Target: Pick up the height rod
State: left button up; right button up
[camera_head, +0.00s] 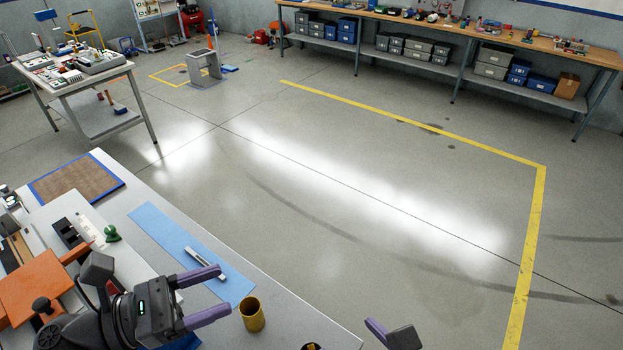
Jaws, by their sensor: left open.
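A slim silver rod-like piece (205,262) lies on the light blue mat (165,232) on the near table. It looks like the height rod, but it is too small to be sure. My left gripper (226,291) has two purple fingers spread apart with nothing between them. It is just on the near side of the silver piece, and its upper fingertip appears close to it. I cannot tell whether they touch. My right gripper (388,335) shows only partly at the bottom edge, right of the table. One purple finger is visible, and its opening is hidden.
A brass cup (252,315) stands right by the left gripper's lower finger. An orange block (38,283), a small green-topped item (111,233) and a brown board (76,178) crowd the table's left. The mat's far end is clear. Open floor lies beyond the table.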

aim_at(201, 260)
jog(key=k+l, duration=0.8)
jog(key=k, duration=0.05)
